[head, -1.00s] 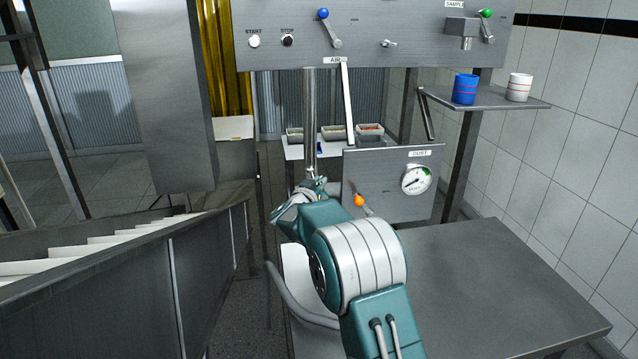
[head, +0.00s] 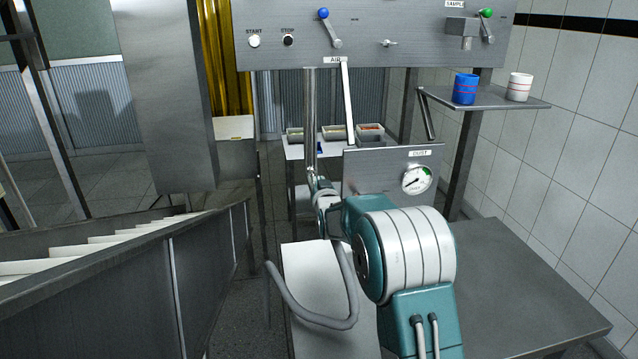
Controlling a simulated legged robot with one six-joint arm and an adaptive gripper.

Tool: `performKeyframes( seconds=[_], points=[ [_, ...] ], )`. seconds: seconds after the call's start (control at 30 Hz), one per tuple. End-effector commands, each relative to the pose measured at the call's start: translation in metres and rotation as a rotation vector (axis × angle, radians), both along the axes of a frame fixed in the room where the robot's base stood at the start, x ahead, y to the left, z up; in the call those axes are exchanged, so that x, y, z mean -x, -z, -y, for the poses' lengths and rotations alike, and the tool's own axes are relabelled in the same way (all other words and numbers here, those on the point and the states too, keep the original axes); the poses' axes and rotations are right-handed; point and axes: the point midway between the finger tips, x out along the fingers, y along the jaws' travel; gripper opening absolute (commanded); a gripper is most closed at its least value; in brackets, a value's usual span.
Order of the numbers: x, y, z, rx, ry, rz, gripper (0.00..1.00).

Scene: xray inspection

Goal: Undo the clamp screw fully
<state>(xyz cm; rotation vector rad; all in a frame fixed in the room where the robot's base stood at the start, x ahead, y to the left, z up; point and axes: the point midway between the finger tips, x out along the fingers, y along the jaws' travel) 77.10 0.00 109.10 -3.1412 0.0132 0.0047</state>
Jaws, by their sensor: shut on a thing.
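My gripper (head: 316,182) is at the lower end of the upright metal pipe (head: 310,120), below the AIR label. It is small and far off in the head view, and its fingers are shut at the pipe. The clamp screw cannot be made out separately; it is hidden in or behind the fingers. My teal and white arm reaches in from the lower right and covers part of the area right of the pipe.
The DUST panel (head: 362,165) with a round gauge (head: 416,179) stands just right of my gripper. A grey table (head: 520,290) is clear at the right. A conveyor (head: 110,285) runs along the left. Trays (head: 333,134) stand behind the pipe. A shelf (head: 490,98) holds two cups.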

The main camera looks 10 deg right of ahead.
Motion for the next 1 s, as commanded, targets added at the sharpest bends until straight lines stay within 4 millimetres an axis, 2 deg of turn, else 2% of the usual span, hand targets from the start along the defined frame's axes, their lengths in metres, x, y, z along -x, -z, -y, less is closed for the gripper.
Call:
performKeyframes(
  seconds=[0.67,1.0],
  points=[
    [-0.0011,-0.0006,0.0018,0.001,-0.416,0.003,0.0],
    [-0.001,-0.0008,0.0018,0.002,-0.678,0.003,0.0]
  ],
)
